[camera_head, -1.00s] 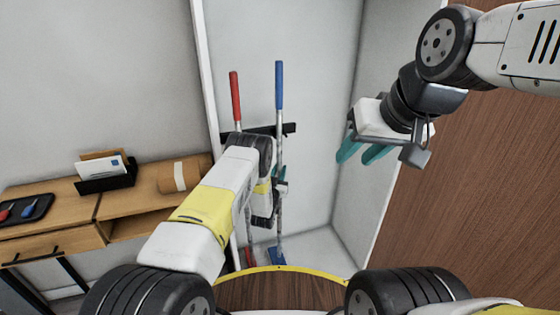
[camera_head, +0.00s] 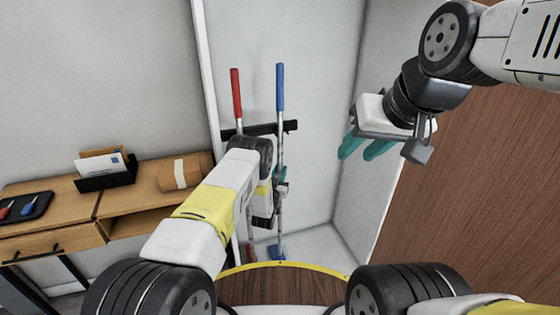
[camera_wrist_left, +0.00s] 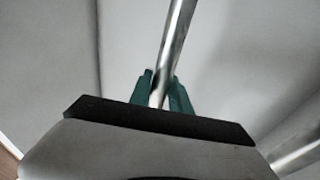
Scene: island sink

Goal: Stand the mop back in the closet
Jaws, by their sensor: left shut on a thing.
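A blue-handled pole (camera_head: 280,88), taken here as the mop, stands nearly upright inside the closet, its blue head (camera_head: 275,252) down at the closet floor. My left gripper (camera_head: 281,176) is at its shaft below the rack, partly hidden behind my arm. In the left wrist view the teal fingertips (camera_wrist_left: 166,92) are closed around a metal shaft (camera_wrist_left: 174,45). A red-handled pole (camera_head: 236,95) stands left of it, its lower part mostly hidden by my left arm. My right gripper (camera_head: 364,147) is raised at the right with its teal fingers apart and empty.
A black rack (camera_head: 290,127) runs along the closet's back wall behind the poles. A brown wooden panel (camera_head: 480,190) is at the right. At the left a wooden desk (camera_head: 130,205) holds a tray (camera_head: 38,207), a letter holder (camera_head: 105,178) and a brown roll (camera_head: 180,174).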

